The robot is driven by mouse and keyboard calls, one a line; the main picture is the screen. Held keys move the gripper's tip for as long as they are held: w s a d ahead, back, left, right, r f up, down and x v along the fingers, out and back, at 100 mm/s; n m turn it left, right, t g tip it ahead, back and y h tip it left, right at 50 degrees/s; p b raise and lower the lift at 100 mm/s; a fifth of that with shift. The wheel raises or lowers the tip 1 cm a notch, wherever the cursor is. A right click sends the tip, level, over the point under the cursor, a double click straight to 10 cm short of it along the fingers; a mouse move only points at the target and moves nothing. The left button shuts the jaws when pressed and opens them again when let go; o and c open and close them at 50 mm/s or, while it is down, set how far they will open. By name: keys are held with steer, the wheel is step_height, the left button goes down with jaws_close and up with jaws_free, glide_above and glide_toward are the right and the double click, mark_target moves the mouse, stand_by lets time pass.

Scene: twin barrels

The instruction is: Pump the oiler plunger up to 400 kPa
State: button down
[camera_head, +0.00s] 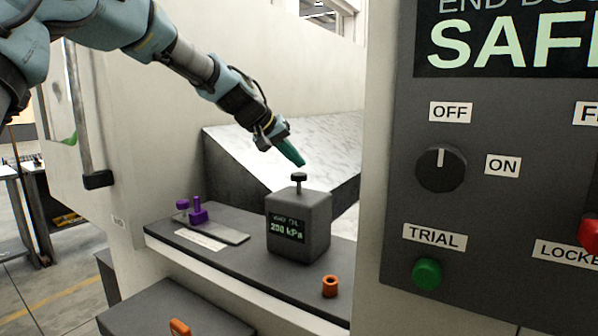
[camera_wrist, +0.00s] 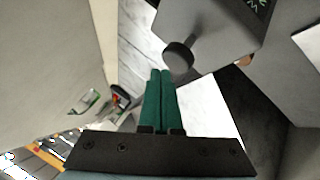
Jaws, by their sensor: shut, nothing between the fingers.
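The oiler (camera_head: 299,225) is a dark grey box on the ledge in the head view, with a display that appears to read 230 kPa, though the digits are small. Its plunger (camera_head: 299,180) is a dark round knob on a short stem, standing raised above the box top. My gripper (camera_head: 300,163) has green fingers, is shut and empty, and sits just above the plunger knob. In the wrist view the shut fingertips (camera_wrist: 160,72) are beside the plunger knob (camera_wrist: 178,56) in the picture, and the oiler (camera_wrist: 215,30) fills the top. Whether they touch is unclear.
The dark ledge (camera_head: 165,231) holds purple knobs (camera_head: 198,211) on a plate to the left and an orange ring (camera_head: 330,286) in front. A control panel (camera_head: 480,200) with a dial, a green button and a red button stands close on the right. A pale slanted surface lies behind.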

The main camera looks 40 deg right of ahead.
mark_target(296, 175)
steer(key=shift+r, duration=0.1)
steer(key=shift+r+p, duration=1.75)
steer(key=shift+r, duration=0.7)
stand_by(1.0)
